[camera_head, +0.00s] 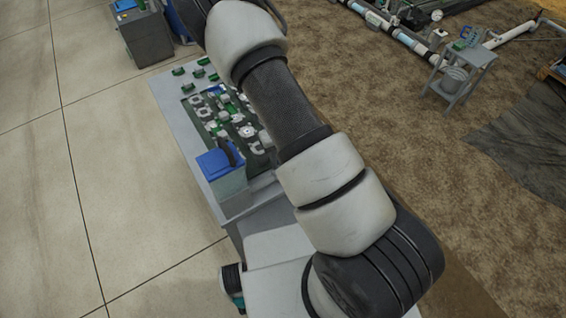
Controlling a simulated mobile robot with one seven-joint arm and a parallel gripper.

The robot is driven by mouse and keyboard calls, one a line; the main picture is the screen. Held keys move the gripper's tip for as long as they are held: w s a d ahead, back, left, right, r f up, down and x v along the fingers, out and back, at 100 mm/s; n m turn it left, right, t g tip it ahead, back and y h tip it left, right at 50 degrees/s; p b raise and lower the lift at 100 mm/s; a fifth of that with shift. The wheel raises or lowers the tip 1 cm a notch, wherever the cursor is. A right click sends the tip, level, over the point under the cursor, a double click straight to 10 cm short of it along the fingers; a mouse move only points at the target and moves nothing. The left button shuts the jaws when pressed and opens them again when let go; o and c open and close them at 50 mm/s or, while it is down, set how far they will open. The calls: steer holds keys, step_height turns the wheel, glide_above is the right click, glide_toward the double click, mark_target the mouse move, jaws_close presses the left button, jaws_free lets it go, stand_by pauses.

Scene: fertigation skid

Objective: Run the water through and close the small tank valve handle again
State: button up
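I cannot make out the small tank valve handle or a small tank in this view. A run of pipework (405,38) with light blue sections and a round gauge lies on the ground at the top right. My arm crosses the picture from the bottom right to the top edge. It hides part of the bench and the floor behind it. My gripper is out of the picture.
A grey bench (172,100) under my arm carries many green and white fittings and a blue-topped box (214,164). A grey bin (146,38) stands top left. A small grey stand (472,58) and dark sheet (530,125) are right. The tiled floor at left is clear.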

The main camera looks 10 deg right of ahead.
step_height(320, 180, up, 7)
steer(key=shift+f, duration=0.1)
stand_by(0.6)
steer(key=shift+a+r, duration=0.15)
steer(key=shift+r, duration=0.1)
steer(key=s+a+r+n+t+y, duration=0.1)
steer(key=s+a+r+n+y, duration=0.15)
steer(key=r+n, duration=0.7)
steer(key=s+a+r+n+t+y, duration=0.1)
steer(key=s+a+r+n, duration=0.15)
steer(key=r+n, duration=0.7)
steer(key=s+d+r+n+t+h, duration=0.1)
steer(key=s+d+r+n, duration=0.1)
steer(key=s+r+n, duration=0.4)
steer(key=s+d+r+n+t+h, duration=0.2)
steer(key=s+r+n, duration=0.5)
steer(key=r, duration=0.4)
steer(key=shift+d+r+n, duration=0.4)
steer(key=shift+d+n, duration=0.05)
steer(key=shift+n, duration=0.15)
